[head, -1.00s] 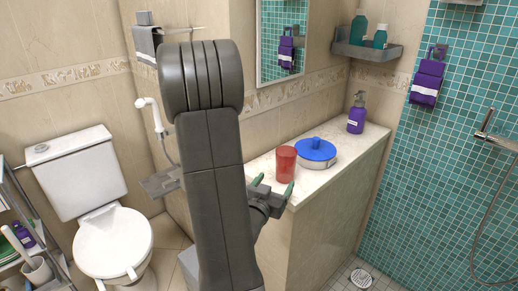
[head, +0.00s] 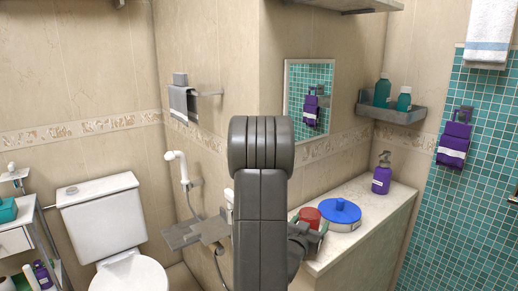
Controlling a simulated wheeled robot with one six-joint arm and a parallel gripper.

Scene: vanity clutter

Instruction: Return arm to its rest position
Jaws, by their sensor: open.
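My arm rises in the middle of the head view, and its dark links cover part of the counter's near end. My gripper (head: 309,223) is partly hidden behind the arm, at the counter's near left end. Its jaws are open, with green-tipped fingers. A red cup (head: 309,214) shows just beyond the fingers, partly covered by them. I cannot tell whether the fingers touch it.
A blue-lidded round container (head: 340,212) stands right of the cup on the pale counter (head: 383,212). A purple pump bottle (head: 382,175) stands farther back. A mirror (head: 309,98), wall shelf (head: 391,110) and toilet (head: 103,220) surround the arm.

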